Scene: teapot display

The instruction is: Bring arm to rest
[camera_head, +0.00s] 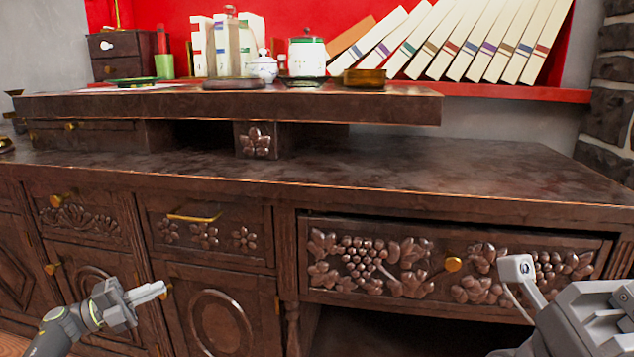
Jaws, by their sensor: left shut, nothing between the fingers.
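My left gripper (150,292) is at the lower left, in front of the cabinet doors. Its pale fingers are together, pointing right, with nothing between them. My right arm's grey end (592,322) is at the lower right, in front of the wide carved drawer (380,265). The fingers of my right gripper cannot be made out, so its state is hidden.
A dark carved wooden cabinet (480,165) spans the view, its right top bare. A raised shelf (330,105) carries a small white teapot (263,67), a lidded jar (306,55) and dishes. Leaning books (455,45) stand behind. Brass knobs (453,264) and a handle (195,217) stick out.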

